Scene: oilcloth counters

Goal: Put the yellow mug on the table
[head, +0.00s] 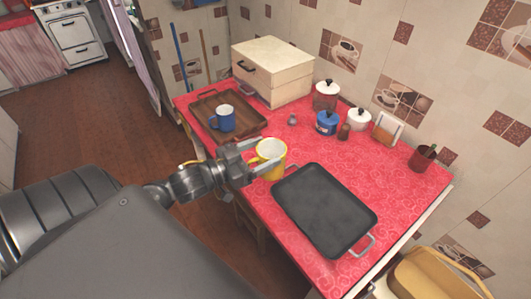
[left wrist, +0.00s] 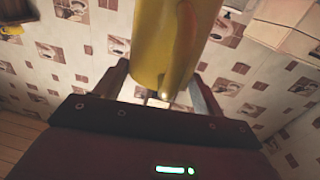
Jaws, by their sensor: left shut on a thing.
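The yellow mug (head: 270,158) is in my left gripper (head: 249,156), whose two fingers close on its sides. In the head view the mug is upright, and its pale inside shows from above. It appears over the near left edge of the red-covered table (head: 412,193); I cannot tell whether its base touches the cloth. In the left wrist view the mug (left wrist: 172,45) fills the space between the fingers (left wrist: 158,92). My right gripper is not in view.
A dark griddle pan (head: 325,210) lies right beside the mug. A wooden tray (head: 205,103) with a blue mug (head: 223,118) stands at the left, near a bread box (head: 272,70). Pots and jars (head: 327,95) line the wall. Clear cloth lies in the middle.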

